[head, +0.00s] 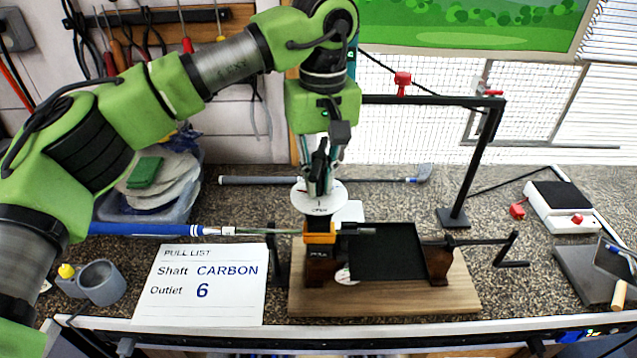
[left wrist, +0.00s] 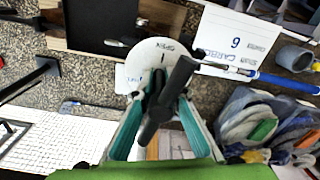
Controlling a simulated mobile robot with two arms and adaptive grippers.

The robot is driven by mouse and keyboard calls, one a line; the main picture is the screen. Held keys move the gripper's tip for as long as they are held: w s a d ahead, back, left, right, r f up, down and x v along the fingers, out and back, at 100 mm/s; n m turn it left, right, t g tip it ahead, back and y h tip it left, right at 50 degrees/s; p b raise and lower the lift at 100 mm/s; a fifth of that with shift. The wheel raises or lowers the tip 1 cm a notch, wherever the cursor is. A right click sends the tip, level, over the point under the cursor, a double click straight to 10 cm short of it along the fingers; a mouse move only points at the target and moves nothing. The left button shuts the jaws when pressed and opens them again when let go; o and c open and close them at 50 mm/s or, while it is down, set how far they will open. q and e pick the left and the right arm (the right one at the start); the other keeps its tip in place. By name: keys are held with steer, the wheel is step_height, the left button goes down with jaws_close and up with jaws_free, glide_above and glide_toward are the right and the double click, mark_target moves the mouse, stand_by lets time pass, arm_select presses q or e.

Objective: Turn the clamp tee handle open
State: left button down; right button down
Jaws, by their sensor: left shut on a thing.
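The clamp is an orange-and-black block (head: 320,236) on the left part of a wooden base (head: 385,300). A white dial disc (head: 306,200) sits above it; in the left wrist view the disc (left wrist: 142,57) reads "OPEN". The dark tee handle (left wrist: 180,78) stands over the disc. My left gripper (head: 318,182) comes down from above and is shut on the handle, one finger on each side. Its fingers hide part of the handle and disc. A club with a blue grip (head: 150,229) runs into the clamp from the left. My right gripper is in neither view.
A pull list card (head: 200,285) reads "CARBON" and "6". Another club (head: 262,180) lies behind the clamp. A black stand (head: 470,175) and a white device (head: 558,208) stand to the right. A grey cup (head: 101,283) is at the front left.

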arm_select(q)
steer(key=n, duration=0.2)
steer(key=n+b, duration=0.1)
steer(key=n, duration=0.1)
steer(key=shift+w+r+n, duration=0.15)
steer(key=shift+r+n, duration=0.05)
steer(key=shift+n, duration=0.2)
steer(key=n+b, duration=0.1)
steer(key=n, duration=0.5)
steer(key=shift+b, duration=0.35)
steer(key=n+b, duration=0.1)
steer(key=n, duration=0.3)
steer(key=shift+n, duration=0.4)
steer(key=n+b, duration=0.1)
steer(key=n, duration=0.3)
steer(key=shift+r+h, duration=0.1)
steer(key=shift+h, duration=0.2)
steer(key=shift+n, duration=0.3)
